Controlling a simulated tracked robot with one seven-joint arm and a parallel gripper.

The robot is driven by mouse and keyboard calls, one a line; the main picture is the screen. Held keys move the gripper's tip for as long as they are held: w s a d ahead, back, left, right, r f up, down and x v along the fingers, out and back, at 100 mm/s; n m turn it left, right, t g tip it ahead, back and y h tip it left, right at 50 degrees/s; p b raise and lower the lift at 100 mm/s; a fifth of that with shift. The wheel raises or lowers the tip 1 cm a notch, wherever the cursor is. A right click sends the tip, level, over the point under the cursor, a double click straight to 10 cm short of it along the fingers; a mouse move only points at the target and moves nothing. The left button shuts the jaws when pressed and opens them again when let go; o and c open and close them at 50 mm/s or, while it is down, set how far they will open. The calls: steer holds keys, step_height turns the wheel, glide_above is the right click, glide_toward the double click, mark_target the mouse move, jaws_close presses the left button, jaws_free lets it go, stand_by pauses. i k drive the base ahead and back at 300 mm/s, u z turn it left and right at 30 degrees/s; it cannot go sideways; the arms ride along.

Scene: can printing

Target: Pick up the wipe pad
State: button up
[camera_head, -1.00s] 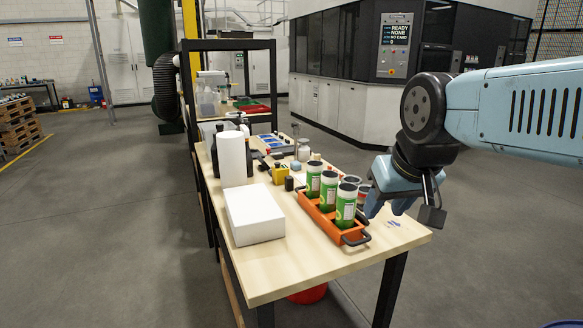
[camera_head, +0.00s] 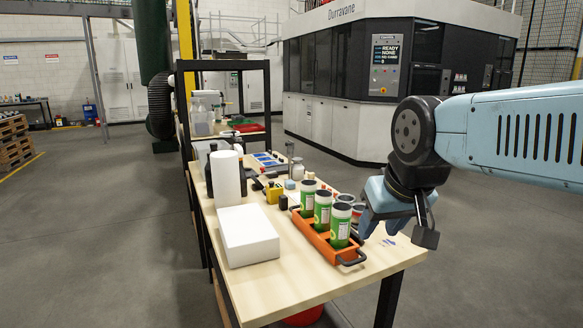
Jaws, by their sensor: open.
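My gripper (camera_head: 377,232) hangs at the right end of the workbench (camera_head: 285,290), fingers pointing down, open. It is just right of the orange tray and its green cans. A small flat blue-and-white patch (camera_head: 388,243) lies on the wood beside the fingertips; it may be the wipe pad, but it is too small to tell. A large white block (camera_head: 248,235) lies at the front left of the bench, well away from my gripper. I cannot tell whether the fingertips touch the bench.
The orange tray (camera_head: 321,243) holds several green cans (camera_head: 340,226) in a row, close to my gripper. A white roll (camera_head: 226,178) stands at the back left. A yellow item (camera_head: 274,193) and small bottles crowd the middle.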

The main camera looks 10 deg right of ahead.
mark_target(290, 184)
steer(key=u, duration=0.05)
steer(key=k, duration=0.5)
steer(key=u, duration=1.5)
steer(key=i, duration=3.7)
steer(key=z, duration=0.05)
